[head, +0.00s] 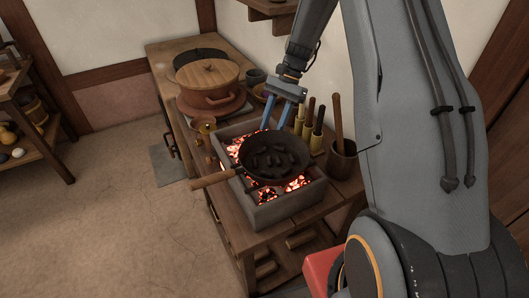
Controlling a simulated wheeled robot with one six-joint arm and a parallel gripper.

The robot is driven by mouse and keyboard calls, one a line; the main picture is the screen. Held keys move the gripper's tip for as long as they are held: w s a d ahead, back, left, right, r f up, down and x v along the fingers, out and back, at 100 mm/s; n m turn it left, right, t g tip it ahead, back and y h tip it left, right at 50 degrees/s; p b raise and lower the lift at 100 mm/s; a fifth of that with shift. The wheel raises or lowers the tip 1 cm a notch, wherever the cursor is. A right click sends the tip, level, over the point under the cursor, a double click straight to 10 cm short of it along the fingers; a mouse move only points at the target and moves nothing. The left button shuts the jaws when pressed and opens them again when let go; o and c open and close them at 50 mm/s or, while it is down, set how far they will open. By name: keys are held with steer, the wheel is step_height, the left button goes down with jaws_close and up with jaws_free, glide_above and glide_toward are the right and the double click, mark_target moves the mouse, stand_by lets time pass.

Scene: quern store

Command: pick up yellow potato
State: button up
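My gripper (275,122) points down over the back of the counter, just behind the black pan. Its two blue fingers are apart, and I see nothing between them. The pan hides the area just below the fingertips in part. I cannot clearly make out a yellow potato. A small yellowish thing (207,125) sits on the counter left of the brazier, too small to identify. A yellow-orange rounded thing (9,137) lies on the lower shelf of the rack at the far left; I cannot tell what it is.
A black pan (272,160) with dark pieces and a wooden handle rests on a brazier (274,214) of glowing coals. A lidded clay pot (207,85) stands behind left. Upright yellow-handled tools (317,127) and a wooden cup (341,161) stand at right. The floor at left is clear.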

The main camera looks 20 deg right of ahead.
steer(key=p+x, duration=0.1)
steer(key=x, duration=0.6)
steer(key=shift+w+f+p, duration=0.15)
steer(key=shift+f+p, duration=0.05)
steer(key=shift+p, duration=0.2)
steer(key=c, duration=0.8)
